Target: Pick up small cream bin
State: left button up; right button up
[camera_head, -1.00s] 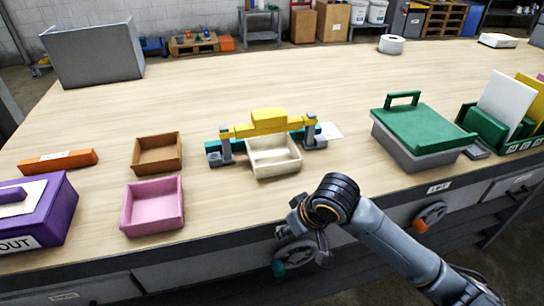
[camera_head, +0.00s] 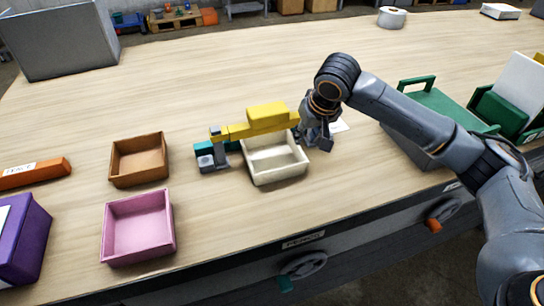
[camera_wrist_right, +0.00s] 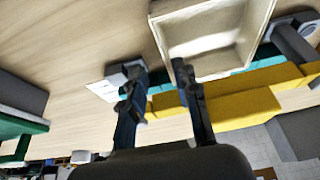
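The small cream bin (camera_head: 278,168) sits on the bench, open and empty, in front of a yellow bar with a block on top (camera_head: 267,117). My right gripper (camera_head: 317,143) is low at the bin's right side. In the right wrist view my right gripper (camera_wrist_right: 158,70) has its two fingers apart with nothing seen held between them. The cream bin (camera_wrist_right: 205,45) shows there at the top, beside the fingers. One finger overlaps the bin's edge in that view; I cannot tell whether it touches. My left gripper is not in view.
The yellow bar on grey posts (camera_head: 213,160) spans the bin's back side. A brown bin (camera_head: 138,160) and a pink bin (camera_head: 138,228) stand to the left. A green-lidded grey box (camera_head: 405,145) is partly hidden behind my right arm. Bench between pink and cream bins is clear.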

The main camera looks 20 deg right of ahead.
aim_at(298, 147)
jog(key=x, duration=0.3)
jog(key=shift+a+x, duration=0.2)
jog(key=shift+x, duration=0.75)
jog(key=x, duration=0.2)
jog(key=shift+w+a+f, duration=0.15)
jog(key=shift+a+f, duration=0.05)
jog(key=shift+f, duration=0.05)
jog(key=shift+w+f, duration=0.2)
jog(key=shift+f, duration=0.3)
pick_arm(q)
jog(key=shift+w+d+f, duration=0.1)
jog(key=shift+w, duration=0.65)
pick_arm(e)
grip_shut()
